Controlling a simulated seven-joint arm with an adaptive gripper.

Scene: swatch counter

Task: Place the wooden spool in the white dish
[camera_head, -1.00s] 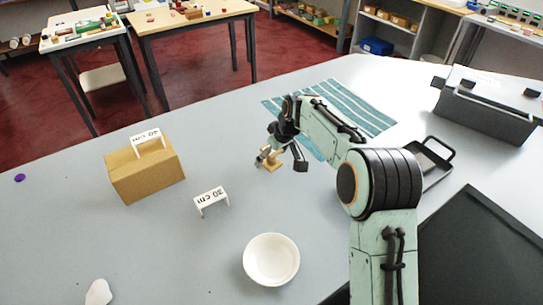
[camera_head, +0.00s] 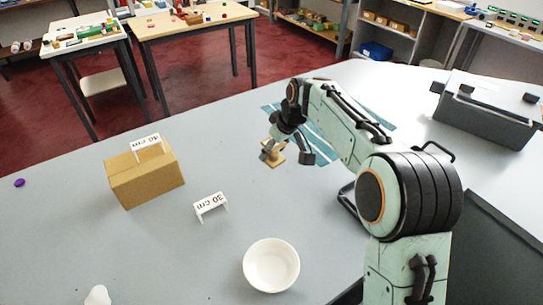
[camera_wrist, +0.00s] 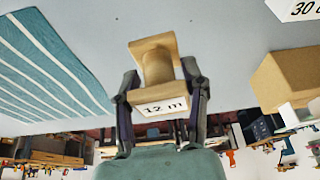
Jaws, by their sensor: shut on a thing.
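The wooden spool (camera_head: 273,152) is light tan with square ends. It is held at my gripper (camera_head: 287,156), above the grey table near the striped cloth. In the wrist view the spool (camera_wrist: 157,58) sits between the fingers of my gripper (camera_wrist: 160,92), with a white "12 m" label on its near end. The fingers are closed on it. The white dish (camera_head: 271,265) is round, shallow and empty. It stands near the table's front, below and apart from the gripper in the head view.
A cardboard box (camera_head: 146,182) carrying a "40 cm" sign and a separate "30 cm" sign (camera_head: 211,206) stand left of the gripper. A striped teal cloth (camera_wrist: 45,65) lies beside it. A dark grey bin (camera_head: 487,110) stands at right. The table between spool and dish looks clear.

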